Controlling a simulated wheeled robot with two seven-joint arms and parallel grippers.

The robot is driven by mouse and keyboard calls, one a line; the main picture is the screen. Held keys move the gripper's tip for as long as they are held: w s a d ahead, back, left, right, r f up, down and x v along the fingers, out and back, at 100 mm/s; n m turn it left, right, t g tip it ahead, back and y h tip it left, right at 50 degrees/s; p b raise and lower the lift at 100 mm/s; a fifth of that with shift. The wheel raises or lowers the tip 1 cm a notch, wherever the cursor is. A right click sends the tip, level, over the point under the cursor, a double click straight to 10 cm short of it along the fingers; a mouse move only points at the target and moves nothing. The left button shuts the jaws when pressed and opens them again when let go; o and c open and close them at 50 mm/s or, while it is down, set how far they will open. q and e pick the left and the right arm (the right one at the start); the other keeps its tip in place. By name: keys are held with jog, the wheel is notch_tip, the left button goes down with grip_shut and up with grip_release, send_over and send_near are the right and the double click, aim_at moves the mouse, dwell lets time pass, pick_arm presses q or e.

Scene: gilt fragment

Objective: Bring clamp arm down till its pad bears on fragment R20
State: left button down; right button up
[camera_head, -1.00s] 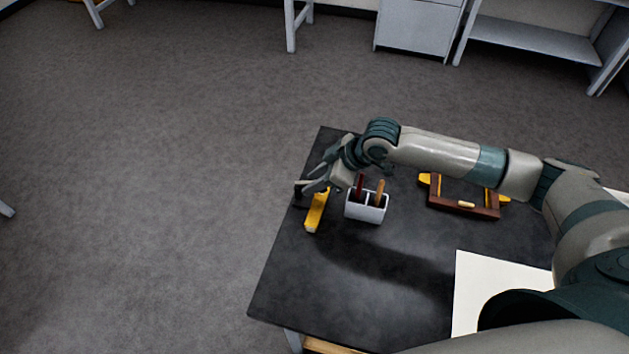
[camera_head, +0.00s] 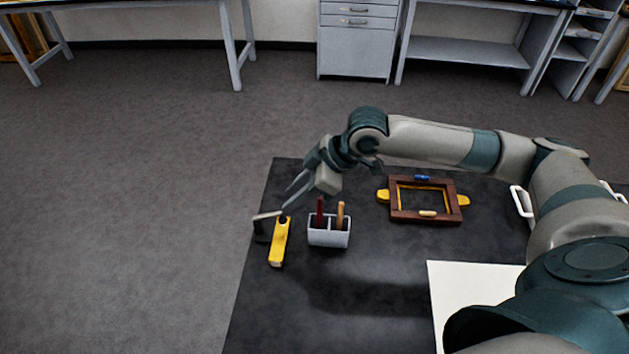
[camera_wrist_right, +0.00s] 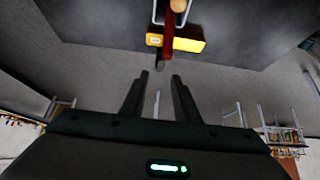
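A brown wooden frame (camera_head: 398,214) lies on the dark table, with yellow pieces at its left (camera_head: 383,196) and right (camera_head: 464,200) sides. A blue piece (camera_head: 421,178) is at its far side and a tan piece (camera_head: 428,213) on its near side. I cannot tell which part is the clamp arm, its pad or fragment R20. My right gripper (camera_head: 288,197) is above the table's left part, well left of the frame. My left gripper is out of view.
A grey holder (camera_head: 329,238) with red-handled (camera_head: 320,211) and wooden-handled (camera_head: 340,215) tools stands right of my gripper. A yellow bar (camera_head: 279,244) and a dark bracket (camera_head: 262,226) are at the table's left edge. A white sheet (camera_head: 470,290) lies near right. Table between is clear.

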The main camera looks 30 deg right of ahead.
jog(key=b+v, duration=0.1)
jog(key=v, duration=0.6)
jog(key=shift+d+r, duration=0.2)
jog(key=shift+r, duration=0.1)
jog(key=shift+s, duration=0.1)
